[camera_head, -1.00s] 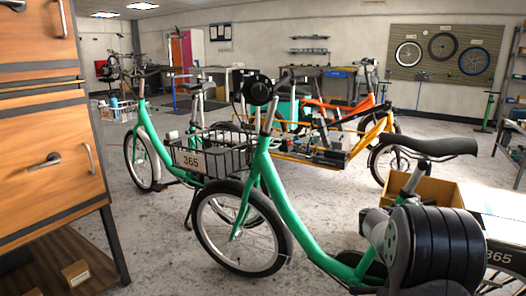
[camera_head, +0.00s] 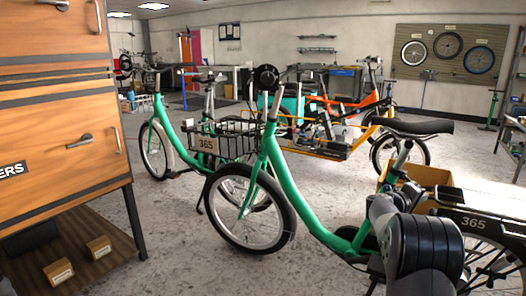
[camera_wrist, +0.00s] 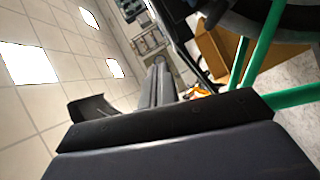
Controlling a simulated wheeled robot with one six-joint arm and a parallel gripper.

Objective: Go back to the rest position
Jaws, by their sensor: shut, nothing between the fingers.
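My gripper (camera_wrist: 160,68) shows in the wrist view as dark fingers pointing away from the camera, closed together with nothing between them. Its dark body fills the bottom of that view. In the head view my arm (camera_head: 425,245) is folded at the lower right, in front of the nearest bike; the gripper itself does not show there. The nearest green cargo bike (camera_head: 287,195) stands upright, with its black saddle (camera_head: 408,125) just behind my arm. The wrist view is tilted, with ceiling lights (camera_wrist: 27,64) at left.
A wooden drawer cabinet (camera_head: 60,140) stands close at left, with small boxes (camera_head: 58,272) on its lower shelf. Another green bike (camera_head: 175,135) and an orange cargo bike (camera_head: 345,108) stand beyond. A cardboard box (camera_head: 425,174) is behind my arm. Bare floor (camera_head: 165,235) lies between cabinet and bikes.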

